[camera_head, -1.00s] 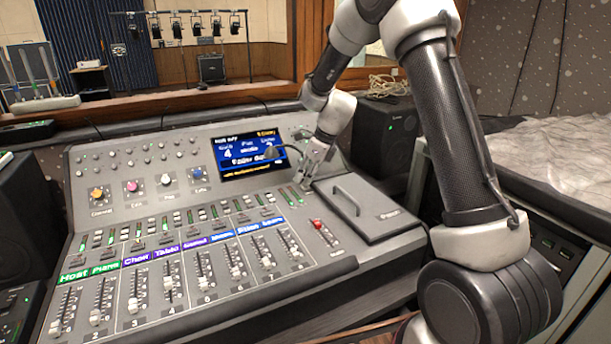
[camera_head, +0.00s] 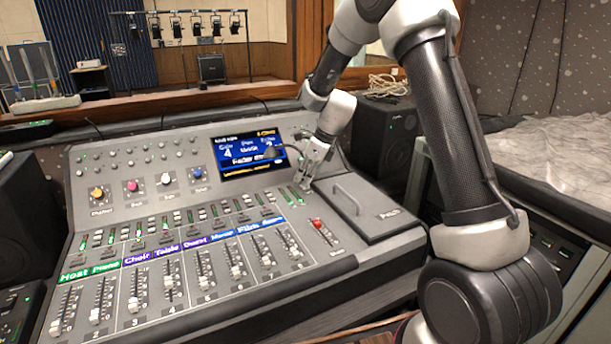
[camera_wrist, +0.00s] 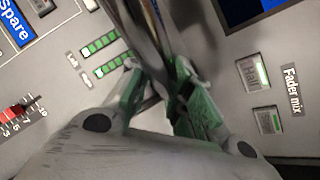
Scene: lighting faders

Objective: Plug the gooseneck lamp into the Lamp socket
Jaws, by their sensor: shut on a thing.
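My gripper (camera_head: 307,180) is low over the upper right of the mixing console (camera_head: 335,263), beside the screen. It is shut on the gooseneck lamp, whose dark head (camera_head: 270,151) stands out to the left in front of the screen, on a thin curved neck. In the wrist view, the lamp's dark stem (camera_wrist: 146,28) runs up from between my fingers (camera_wrist: 156,82), blurred and close to the camera. The stem's lower end is hidden by my fingers. I cannot make out the Lamp socket in either view.
The lit screen (camera_head: 247,155) is left of my gripper. A raised panel with a handle (camera_head: 346,200) is right of it. Faders (camera_head: 168,285) and a red-capped fader (camera_head: 318,224) lie in front. Black speakers (camera_head: 385,135) flank the console.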

